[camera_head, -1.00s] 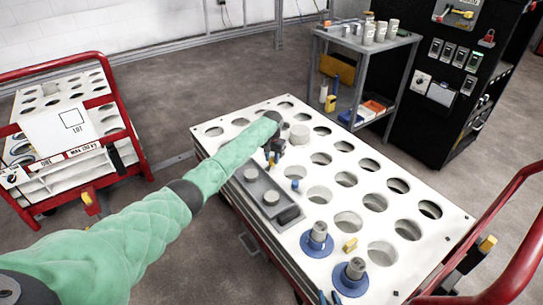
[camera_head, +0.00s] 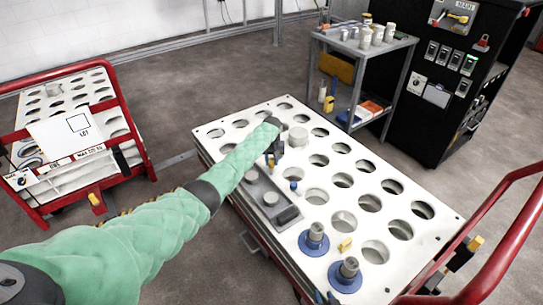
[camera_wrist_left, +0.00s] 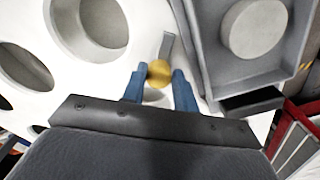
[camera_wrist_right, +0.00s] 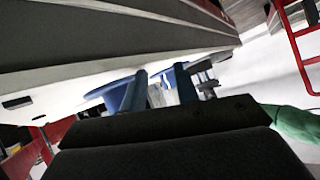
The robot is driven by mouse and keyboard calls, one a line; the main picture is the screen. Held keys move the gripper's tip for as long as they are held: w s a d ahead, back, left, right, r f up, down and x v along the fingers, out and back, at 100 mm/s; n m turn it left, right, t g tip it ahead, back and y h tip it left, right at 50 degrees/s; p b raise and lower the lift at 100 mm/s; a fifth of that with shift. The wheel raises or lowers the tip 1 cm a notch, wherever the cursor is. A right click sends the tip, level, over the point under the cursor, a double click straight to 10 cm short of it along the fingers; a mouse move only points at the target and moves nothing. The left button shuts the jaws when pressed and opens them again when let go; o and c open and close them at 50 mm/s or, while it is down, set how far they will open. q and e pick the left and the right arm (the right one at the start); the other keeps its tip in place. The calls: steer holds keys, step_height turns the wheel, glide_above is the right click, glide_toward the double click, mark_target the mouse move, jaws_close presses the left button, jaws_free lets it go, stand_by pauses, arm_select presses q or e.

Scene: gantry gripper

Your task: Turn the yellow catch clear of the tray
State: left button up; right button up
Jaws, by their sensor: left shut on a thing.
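The grey tray (camera_head: 288,218) lies on the white holed table top (camera_head: 330,146), with round pale pieces in it. In the left wrist view the tray (camera_wrist_left: 203,70) is at the upper right. My left gripper (camera_head: 271,160) is at the tray's far end. In its wrist view the left gripper (camera_wrist_left: 158,82) is shut on the yellow catch (camera_wrist_left: 158,72), a round knob between the blue fingers. A grey bar (camera_wrist_left: 167,45) extends from the knob beside the tray wall; any overlap is unclear. My right gripper (camera_wrist_right: 158,82) is open beside the table edge, its fingers apart.
Two blue-based posts (camera_head: 314,240) and a small yellow block (camera_head: 345,244) stand on the near part of the table top. Red rails (camera_head: 500,230) border the right side. A cart (camera_head: 75,110) stands left, a grey shelf (camera_head: 362,46) behind.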

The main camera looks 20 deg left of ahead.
arm_select(q)
steer(key=shift+w+a+f+n+p, duration=0.1)
steer(key=shift+a+f+n+p, duration=0.1)
steer(key=shift+n+p, duration=0.25)
arm_select(e)
steer(key=s+f+g, duration=0.4)
steer(key=s+f, duration=0.7)
arm_select(q)
steer(key=n+p, duration=0.1)
steer(key=n, duration=0.1)
steer(key=n+p, duration=0.1)
steer(key=n, duration=0.1)
steer(key=n+p, duration=0.2)
steer(key=shift+d+f+n, duration=0.2)
steer(key=shift+f+n, duration=0.15)
steer(key=shift+n+p, duration=0.3)
steer(key=shift+n, duration=0.7)
arm_select(e)
step_height(320, 180, up, 20)
steer(key=w+d+g, duration=0.1)
steer(key=shift+n+g+h, duration=0.3)
steer(key=shift+n+g, duration=0.1)
arm_select(q)
steer(key=o, duration=1)
steer(key=shift+w+r, duration=0.1)
steer(key=shift+r, duration=0.05)
steer(key=shift+c, duration=0.2)
